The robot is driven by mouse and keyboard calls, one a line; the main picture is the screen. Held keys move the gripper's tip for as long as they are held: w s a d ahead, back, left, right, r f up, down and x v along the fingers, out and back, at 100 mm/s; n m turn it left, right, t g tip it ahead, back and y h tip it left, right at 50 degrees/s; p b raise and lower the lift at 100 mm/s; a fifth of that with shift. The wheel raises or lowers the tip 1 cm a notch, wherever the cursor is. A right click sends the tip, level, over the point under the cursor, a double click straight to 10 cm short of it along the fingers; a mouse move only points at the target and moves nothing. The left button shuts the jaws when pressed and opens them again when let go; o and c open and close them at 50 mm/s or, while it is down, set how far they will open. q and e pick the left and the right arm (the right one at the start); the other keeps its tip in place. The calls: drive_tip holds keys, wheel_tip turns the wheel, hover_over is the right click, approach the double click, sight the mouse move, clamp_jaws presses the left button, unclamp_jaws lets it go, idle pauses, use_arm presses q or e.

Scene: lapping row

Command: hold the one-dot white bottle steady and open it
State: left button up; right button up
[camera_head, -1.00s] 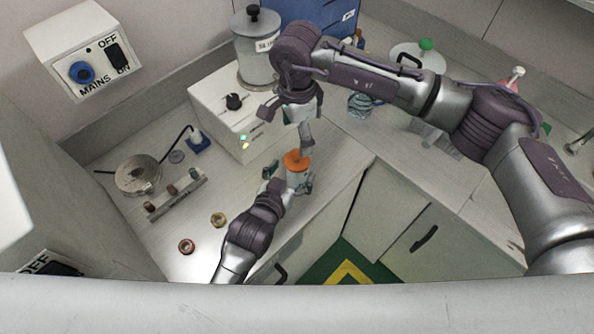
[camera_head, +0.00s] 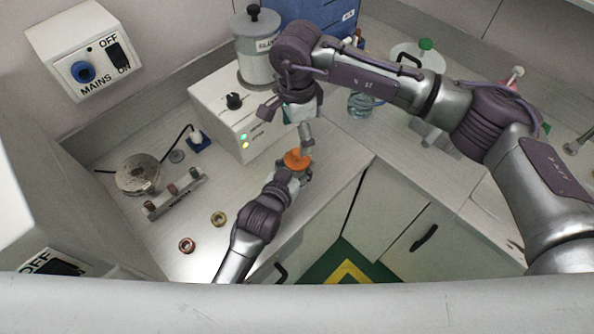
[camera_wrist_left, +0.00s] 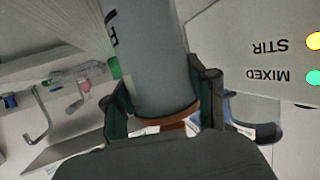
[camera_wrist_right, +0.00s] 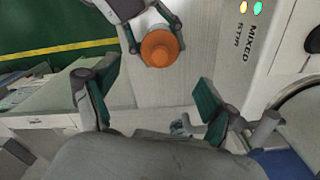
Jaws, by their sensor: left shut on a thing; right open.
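The bottle's orange cap (camera_head: 297,159) shows in the head view, with the body mostly hidden by my left gripper (camera_head: 292,174). In the left wrist view, which is upside down, the pale grey bottle body (camera_wrist_left: 150,55) with part of a black letter stands between the fingers, cap edge below. My left gripper is shut on the bottle just under the cap. My right gripper (camera_head: 287,121) is open and empty above the bottle, apart from it. In the right wrist view the cap (camera_wrist_right: 160,48) lies beyond the spread fingers (camera_wrist_right: 155,96). No dot mark is visible.
A white control box (camera_head: 243,125) with a knob and lights stands behind the bottle, bearing a labelled canister (camera_head: 257,60). Left on the bench are a round metal device (camera_head: 138,175), a small rack (camera_head: 175,196) and two rings (camera_head: 187,245). The counter's front edge is close.

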sight(298, 151)
use_arm(q)
clamp_jaws()
use_arm(e)
drive_tip(key=shift+a+r, duration=0.1)
drive_tip(key=shift+c, duration=1.1)
drive_tip(key=a+r+h, duration=0.1)
drive_tip(key=s+a+r+n+t+h, duration=0.1)
drive_tip(key=s+a+r+h, duration=0.1)
drive_tip(key=shift+a+r+t, duration=0.1)
drive_tip(key=shift+a+t, duration=0.15)
drive_tip(key=shift+t, duration=0.15)
drive_tip(key=c, duration=0.3)
use_arm(q)
drive_tip(key=shift+a, duration=0.15)
use_arm(e)
drive_tip(key=shift+n+h, duration=0.3)
drive_tip(key=shift+h, duration=0.1)
drive_tip(key=x, duration=1.1)
drive_tip(key=shift+w+d, duration=0.2)
drive_tip(key=shift+w, duration=0.05)
drive_tip(key=shift+t, duration=0.3)
drive_tip(key=shift+c, duration=0.4)
clamp_jaws()
